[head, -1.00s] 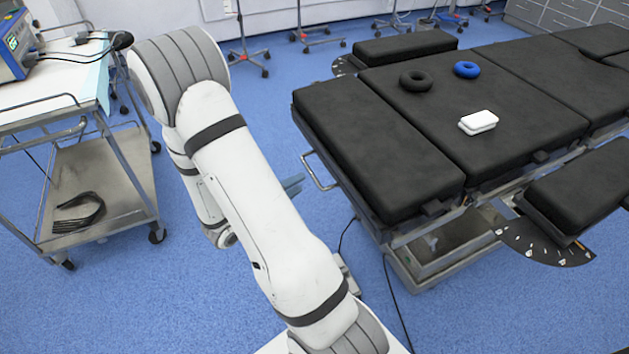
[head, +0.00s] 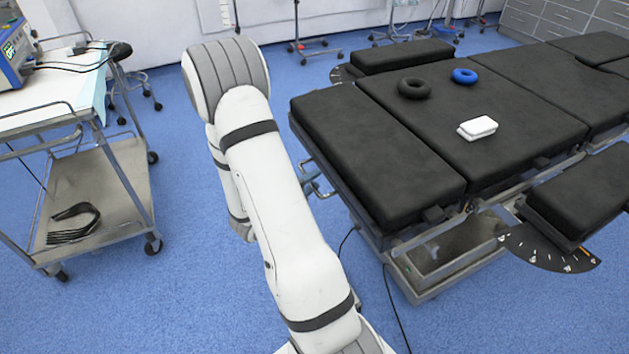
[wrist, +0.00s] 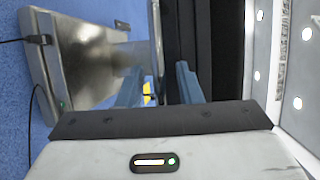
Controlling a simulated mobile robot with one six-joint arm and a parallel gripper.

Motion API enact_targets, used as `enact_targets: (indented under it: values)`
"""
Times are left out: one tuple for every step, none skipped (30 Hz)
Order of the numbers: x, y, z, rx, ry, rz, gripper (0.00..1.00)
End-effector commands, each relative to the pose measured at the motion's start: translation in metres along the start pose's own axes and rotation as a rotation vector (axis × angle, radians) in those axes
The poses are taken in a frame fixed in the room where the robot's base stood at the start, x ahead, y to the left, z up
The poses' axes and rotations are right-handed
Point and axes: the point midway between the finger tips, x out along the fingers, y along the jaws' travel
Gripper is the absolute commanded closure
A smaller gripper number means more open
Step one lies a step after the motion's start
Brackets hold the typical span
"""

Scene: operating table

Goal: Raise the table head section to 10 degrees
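The head section (head: 375,155) is the black padded end piece of the operating table, nearest my arm in the head view. It looks about level with the pad beside it. A thin metal handle (head: 309,172) sticks out from its left end. My gripper (wrist: 158,78) shows in the wrist view with its two blue-grey fingers apart. A grey metal bar (wrist: 157,40) and the dark pad edge (wrist: 190,35) lie beyond the fingertips. I cannot tell whether the bar is between the fingers. In the head view the gripper is mostly hidden behind my arm, close to the handle.
A black ring (head: 414,88), a blue ring (head: 464,76) and a white block (head: 477,128) lie on the middle pad. A metal trolley (head: 105,190) stands at left. The table's base (head: 445,265) and a floor cable (head: 392,305) are near my arm. Blue floor lies between.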

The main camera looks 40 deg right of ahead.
Motion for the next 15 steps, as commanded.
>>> enact_targets:
  values:
    - [-0.0002,-0.0001,0.0002,0.0,0.0,0.0,0.68]
    - [-0.0002,-0.0001,0.0002,0.001,0.0,0.0,0.68]
    - [-0.0003,-0.0001,0.0002,0.001,0.0,0.0,0.7]
    - [-0.0003,-0.0001,0.0002,0.001,0.0,0.0,0.73]
    - [-0.0004,-0.0001,0.0002,0.001,0.0,0.0,0.75]
    - [-0.0004,-0.0001,0.0002,0.001,0.0,0.0,0.78]
    - [-0.0005,-0.0001,0.0003,0.001,0.0,0.0,0.81]
    - [-0.0005,-0.0001,0.0003,0.001,0.0,0.0,0.83]
    - [-0.0005,-0.0001,0.0003,0.001,0.0,0.0,0.87]
    - [-0.0005,-0.0001,0.0003,0.001,0.0,0.0,0.89]
    - [-0.0006,-0.0001,0.0003,0.001,0.0,0.0,0.91]
    - [-0.0006,0.0,0.0003,0.001,0.0,0.0,0.95]
    - [-0.0006,0.0,0.0003,0.001,0.0,0.0,0.97]
    - [-0.0006,0.0,0.0003,0.001,0.0,0.0,1.0]
    - [-0.0007,0.0,0.0003,0.001,0.0,0.0,1.0]
